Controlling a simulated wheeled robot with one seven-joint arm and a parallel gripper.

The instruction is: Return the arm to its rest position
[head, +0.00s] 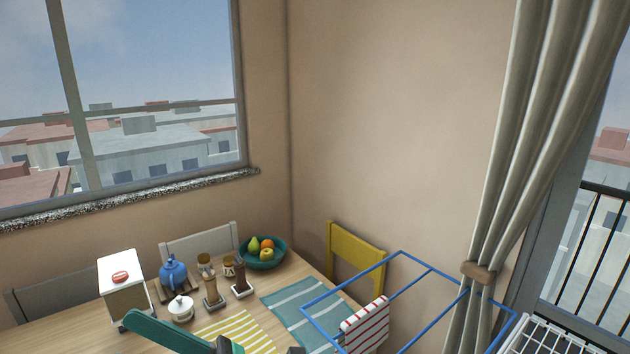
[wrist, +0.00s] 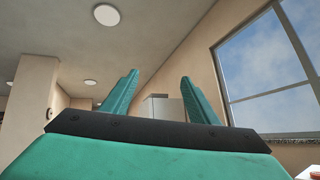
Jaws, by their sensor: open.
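My gripper (wrist: 158,92) shows in the wrist view with its two teal fingers apart and nothing between them. It points up toward the ceiling and the far wall. In the head view a teal part of my arm shows at the bottom edge, in front of the dining table (head: 40,335). The fingertips cannot be made out clearly there.
The table holds a white box (head: 125,290), a blue teapot (head: 173,273), a fruit bowl (head: 262,255) and striped placemats. A blue drying rack (head: 405,300) with a red-striped cloth (head: 365,325) stands to the right, near a yellow chair (head: 355,255) and a curtain (head: 510,170).

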